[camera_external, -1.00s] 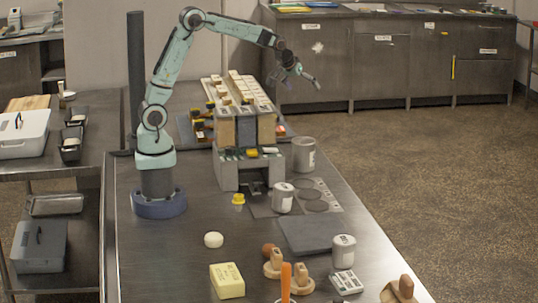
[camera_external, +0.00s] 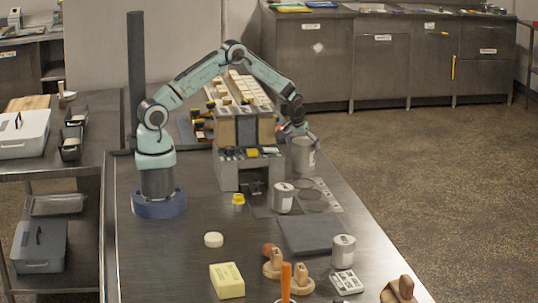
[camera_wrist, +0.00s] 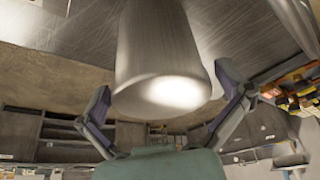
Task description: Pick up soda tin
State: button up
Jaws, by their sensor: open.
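Three grey tins with pale labels stand on the steel table in the external view: a larger one at the back (camera_external: 303,156), one in the middle (camera_external: 283,199) and one nearer the front (camera_external: 343,250). The labels are too small to read, so I cannot tell which is the soda tin. My gripper (camera_external: 296,131) is low at the back tin, just above and behind it. In the wrist view a shiny metal tin (camera_wrist: 165,55) lies between the two spread fingers of my gripper (camera_wrist: 165,97). The fingers are open, with the tin not clamped.
A grey rack with tall blocks (camera_external: 254,128) stands directly left of the back tin. A flat plate with ring marks (camera_external: 320,194) lies in front. A dark mat (camera_external: 309,235), a yellow block (camera_external: 227,281) and wooden stamps (camera_external: 273,265) are nearer the front.

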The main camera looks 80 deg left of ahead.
jog(key=c, duration=1)
jog(key=shift+c, duration=0.2)
